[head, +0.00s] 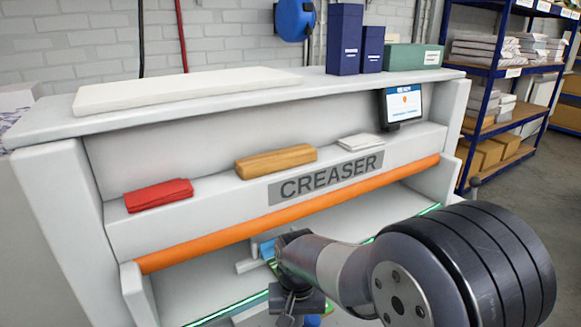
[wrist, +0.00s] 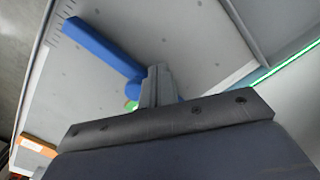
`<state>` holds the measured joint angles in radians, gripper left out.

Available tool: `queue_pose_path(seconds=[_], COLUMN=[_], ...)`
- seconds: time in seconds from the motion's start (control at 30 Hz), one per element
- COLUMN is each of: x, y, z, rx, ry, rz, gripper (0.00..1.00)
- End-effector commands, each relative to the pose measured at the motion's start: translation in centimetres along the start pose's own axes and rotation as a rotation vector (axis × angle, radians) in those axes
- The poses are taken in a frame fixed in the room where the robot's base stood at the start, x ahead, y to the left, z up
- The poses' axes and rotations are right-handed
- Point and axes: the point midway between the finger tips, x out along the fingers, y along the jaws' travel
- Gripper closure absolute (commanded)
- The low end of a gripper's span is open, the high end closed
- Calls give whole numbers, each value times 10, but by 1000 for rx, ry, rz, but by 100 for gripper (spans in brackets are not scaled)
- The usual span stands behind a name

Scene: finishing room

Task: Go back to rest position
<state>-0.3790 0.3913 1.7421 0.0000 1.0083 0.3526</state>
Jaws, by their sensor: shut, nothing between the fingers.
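My gripper (wrist: 158,82) shows in the wrist view with its two grey fingers together and nothing between them. It points over a pale, dotted surface (wrist: 190,40) inside the creaser. A blue bar (wrist: 103,46) lies beside and partly behind the fingers, and a small green round thing (wrist: 131,105) is mostly hidden by them. I cannot tell whether the fingers touch either. In the head view my arm reaches in from the lower right to the white creaser (head: 330,107), its end low in front of the lower opening. The fingertips are hard to make out there.
An orange bar (head: 220,237) runs across the creaser above the opening, with green light strips (head: 235,305) below. A red cloth (head: 158,195), a wooden block (head: 275,161) and a small screen (head: 403,104) sit above. Blue shelving (head: 475,125) stands at right, with open floor before it.

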Motion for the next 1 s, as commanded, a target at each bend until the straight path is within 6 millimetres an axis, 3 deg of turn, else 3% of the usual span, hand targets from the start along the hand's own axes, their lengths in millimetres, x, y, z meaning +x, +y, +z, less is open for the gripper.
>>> queue_pose_path(seconds=[0.03, 0.17, 0.47, 0.9, 1.0], x=[12, 23, 19, 19, 8], y=[0, 0, 10, 0, 0], z=[0, 0, -6, 0, 0], rx=[0, 0, 0, -3, 0], ry=[0, 0, 0, 0, 1], rz=[0, 0, 0, 0, 0], gripper=[100, 100, 100, 100, 100])
